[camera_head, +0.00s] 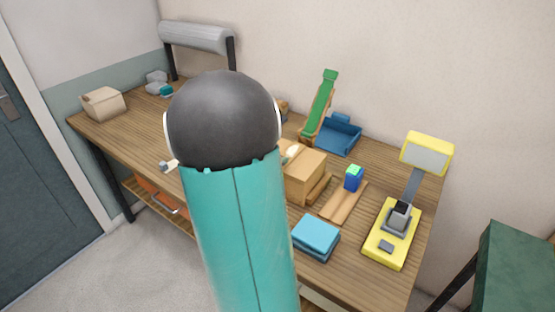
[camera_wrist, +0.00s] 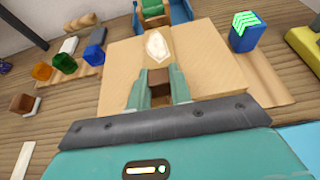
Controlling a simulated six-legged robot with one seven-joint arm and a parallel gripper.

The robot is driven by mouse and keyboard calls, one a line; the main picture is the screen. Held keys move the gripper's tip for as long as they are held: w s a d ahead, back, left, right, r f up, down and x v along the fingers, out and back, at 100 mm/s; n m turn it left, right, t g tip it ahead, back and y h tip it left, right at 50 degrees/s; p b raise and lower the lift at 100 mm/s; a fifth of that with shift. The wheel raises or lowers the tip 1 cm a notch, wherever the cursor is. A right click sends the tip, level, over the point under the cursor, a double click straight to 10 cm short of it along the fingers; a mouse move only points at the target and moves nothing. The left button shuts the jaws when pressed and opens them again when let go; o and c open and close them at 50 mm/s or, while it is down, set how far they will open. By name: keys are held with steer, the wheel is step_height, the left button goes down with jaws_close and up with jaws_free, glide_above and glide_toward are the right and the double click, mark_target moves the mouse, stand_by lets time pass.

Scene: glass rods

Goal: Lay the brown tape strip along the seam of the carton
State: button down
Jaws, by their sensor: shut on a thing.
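The tan carton (camera_wrist: 117,78) lies below my gripper in the wrist view, its top face up and its far side near a green and blue item. In the head view the carton (camera_head: 305,180) is partly behind my arm. My gripper (camera_wrist: 161,82) has teal fingers, shut on a small brown piece (camera_wrist: 159,77) that looks like the brown tape strip. The piece is over the carton's top; whether it touches cannot be told. A pale, pointed patch (camera_wrist: 157,46) shows on the top just beyond the fingers. The seam is not clearly visible. My arm hides the gripper in the head view.
A blue block with green chevrons (camera_wrist: 246,34) stands right of the carton. Small coloured blocks (camera_wrist: 66,62) sit on a board at left. In the head view, a yellow scale (camera_head: 391,238), blue stack (camera_head: 316,236) and green ramp (camera_head: 319,107) crowd the wooden bench.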

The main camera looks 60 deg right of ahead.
steer(key=shift+f, duration=0.15)
steer(key=c, duration=1.3)
jaws_free()
steer(key=shift+o, duration=0.2)
steer(key=shift+r, duration=0.25)
steer(key=w+a+r+m+t+y, duration=0.1)
steer(key=a+r+m+t+y, duration=0.1)
steer(key=a, duration=1.4)
steer(key=w+a+r+m+t+y, duration=0.1)
steer(key=a+r+m+t+y, duration=0.2)
steer(key=a, duration=1.3)
steer(key=w+a+r+m+t+y, duration=0.1)
steer(key=a+r+m+t+y, duration=0.1)
steer(key=a+r+m+y, duration=0.4)
steer(key=a+m+y, duration=0.2)
steer(key=a+m, duration=0.3)
steer(key=a, duration=0.6)
steer(key=shift+w+r+t, duration=0.15)
steer(key=shift+w+t, duration=0.25)
steer(key=shift+a, duration=0.1)
